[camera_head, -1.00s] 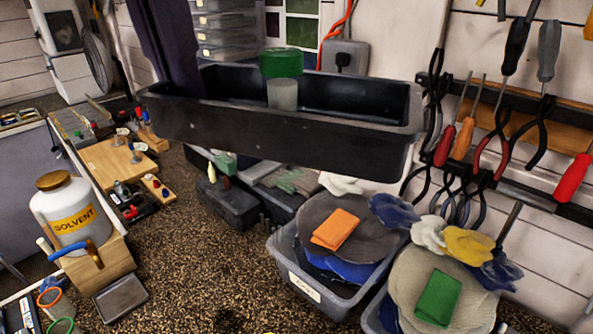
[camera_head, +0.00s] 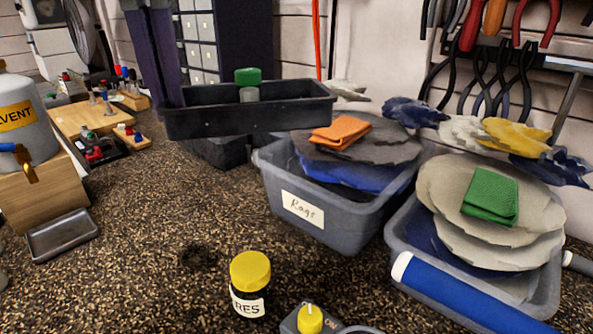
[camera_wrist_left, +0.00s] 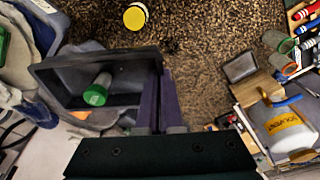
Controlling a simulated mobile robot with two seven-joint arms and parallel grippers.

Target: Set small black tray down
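The small black tray (camera_head: 240,123) is a long, open, roughly level box at the back of the bench in the head view. A clear container with a green lid (camera_head: 248,78) stands inside it; it also shows in the left wrist view (camera_wrist_left: 97,90). My left gripper (camera_head: 165,95) comes down from above at the tray's left end. In the left wrist view its two purple fingers (camera_wrist_left: 158,95) are closed on the tray's end wall. A dark box (camera_head: 218,152) shows below the tray. I cannot tell whether the two touch. My right gripper is not in view.
A grey bin labelled Rags (camera_head: 335,222) is close to the tray's right, with another rag bin (camera_head: 405,235) beyond. A yellow-lidded jar (camera_head: 249,285) stands in front. The solvent bottle (camera_head: 20,125) and a shallow grey tray (camera_head: 62,236) are left. The speckled bench (camera_head: 150,200) between is clear.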

